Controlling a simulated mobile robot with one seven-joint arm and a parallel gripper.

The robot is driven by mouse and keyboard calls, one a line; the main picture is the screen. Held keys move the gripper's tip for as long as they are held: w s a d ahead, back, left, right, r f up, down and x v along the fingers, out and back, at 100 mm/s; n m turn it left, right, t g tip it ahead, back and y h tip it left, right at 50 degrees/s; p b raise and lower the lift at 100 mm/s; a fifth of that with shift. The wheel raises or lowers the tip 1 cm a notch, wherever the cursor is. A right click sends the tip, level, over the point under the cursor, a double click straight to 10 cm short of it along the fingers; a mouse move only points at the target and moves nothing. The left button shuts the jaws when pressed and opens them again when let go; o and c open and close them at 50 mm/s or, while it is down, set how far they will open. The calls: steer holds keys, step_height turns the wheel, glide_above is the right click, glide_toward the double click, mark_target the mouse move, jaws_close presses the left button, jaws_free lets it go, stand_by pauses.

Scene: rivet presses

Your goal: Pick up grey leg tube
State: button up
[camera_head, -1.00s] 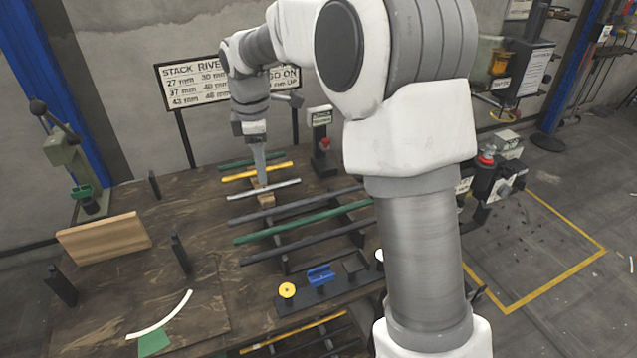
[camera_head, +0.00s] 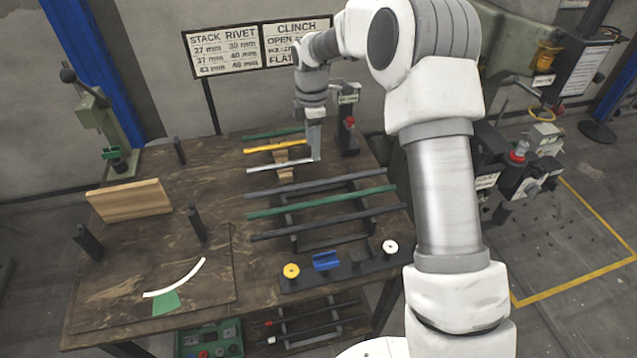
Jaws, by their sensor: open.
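Several tubes lie in parallel on a rack on the wooden workbench. A light grey tube (camera_head: 270,167) lies across a small wooden block, in front of a yellow tube. Two darker grey tubes, one farther back (camera_head: 300,189) and one at the front (camera_head: 310,229), lie on either side of a green tube (camera_head: 320,203). The frames do not settle which grey one is the leg tube. My gripper (camera_head: 315,156) points down at the right end of the light grey tube. It is open; the finger gap is too small to make out, and contact cannot be told.
A dark post with a sign (camera_head: 347,120) stands close right of my gripper. A yellow tube (camera_head: 275,146) and another green tube lie behind. A wooden board (camera_head: 130,200) and upright black posts stand at left. A strip with small parts (camera_head: 340,272) sits at the front edge.

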glide_above(317, 182)
steer(key=f, duration=0.4)
steer(key=a+f, duration=0.1)
steer(key=f, duration=0.1)
steer(key=shift+w+f, duration=0.15)
steer(key=shift+f, duration=0.2)
steer(key=shift+d+f, duration=0.25)
steer(key=shift+f, duration=1.1)
steer(key=shift+d+f, duration=0.25)
steer(key=shift+f, duration=1.05)
jaws_close()
